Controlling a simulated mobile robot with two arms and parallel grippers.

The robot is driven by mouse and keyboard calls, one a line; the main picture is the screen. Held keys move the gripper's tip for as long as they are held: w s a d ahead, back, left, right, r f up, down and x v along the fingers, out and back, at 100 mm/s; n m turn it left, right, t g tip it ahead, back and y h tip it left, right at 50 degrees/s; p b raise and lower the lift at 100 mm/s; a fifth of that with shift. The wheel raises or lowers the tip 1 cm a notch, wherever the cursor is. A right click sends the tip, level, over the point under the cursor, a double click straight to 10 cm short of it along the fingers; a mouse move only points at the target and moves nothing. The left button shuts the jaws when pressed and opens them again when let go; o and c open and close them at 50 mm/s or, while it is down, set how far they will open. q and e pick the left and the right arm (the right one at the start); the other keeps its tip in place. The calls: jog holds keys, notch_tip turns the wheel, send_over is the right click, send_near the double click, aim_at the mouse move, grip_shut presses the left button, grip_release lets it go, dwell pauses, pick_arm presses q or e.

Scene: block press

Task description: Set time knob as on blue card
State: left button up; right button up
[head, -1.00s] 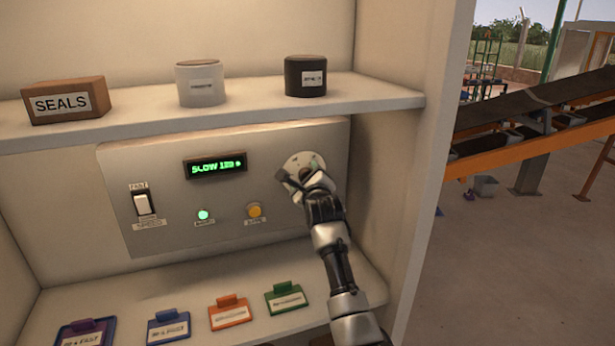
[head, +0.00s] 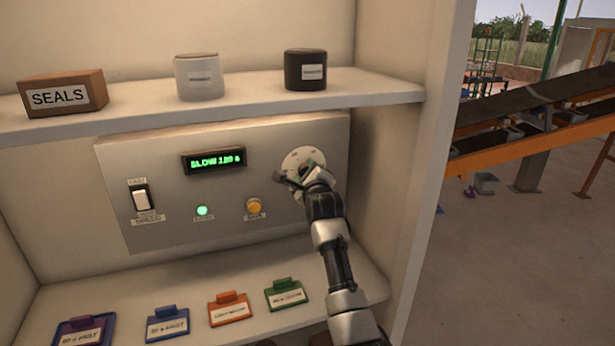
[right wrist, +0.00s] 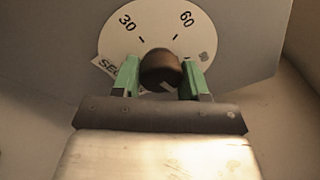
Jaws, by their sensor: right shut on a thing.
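The time knob (right wrist: 161,68) is a dark round knob on a white dial marked 30 and 60; the dial (head: 303,155) is at the right of the grey panel in the head view. My right gripper (head: 300,178) is shut on the knob, its green fingertips on either side of it in the right wrist view. The green display (head: 213,161) shows "SLOW" and a blurred number. My left gripper is out of view.
The panel (head: 130,160) also has a white rocker switch (head: 141,200), a lit green lamp (head: 202,211) and an orange button (head: 253,207). Purple (head: 84,333), orange (head: 229,309) and green (head: 286,295) cards lie beside the blue one. The upper shelf (head: 390,97) overhangs the panel.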

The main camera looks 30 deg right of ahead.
jog(key=n+b, duration=0.1)
jog(key=n, duration=0.3)
jog(key=shift+f+n+t+b, duration=0.15)
jog(key=shift+n+t+b, duration=0.15)
jog(key=shift+b, duration=0.05)
jog(key=n, duration=0.2)
jog(key=n+b, duration=0.1)
jog(key=n, duration=0.2)
jog(key=shift+d+t+y, duration=0.1)
jog(key=shift+t+y, duration=0.2)
jog(key=n+y+b, duration=0.1)
jog(key=n, duration=0.4)
jog(key=shift+t, duration=0.3)
jog(key=n+y, duration=0.1)
jog(key=n, duration=0.4)
jog(key=shift+b, duration=0.35)
jog(key=n, duration=0.4)
jog(key=shift+y, duration=0.3)
jog(key=n+p, duration=0.1)
jog(key=n, duration=0.3)
jog(key=shift+y, duration=0.4)
jog(key=n+p, duration=0.2)
jog(key=n, duration=0.4)
jog(key=shift+y+p, duration=0.3)
jog(key=shift+n+g+p, duration=0.5)
jog(key=shift+n+p, duration=0.35)
jog(key=shift+n, duration=0.95)
jog(key=shift+f, duration=0.1)
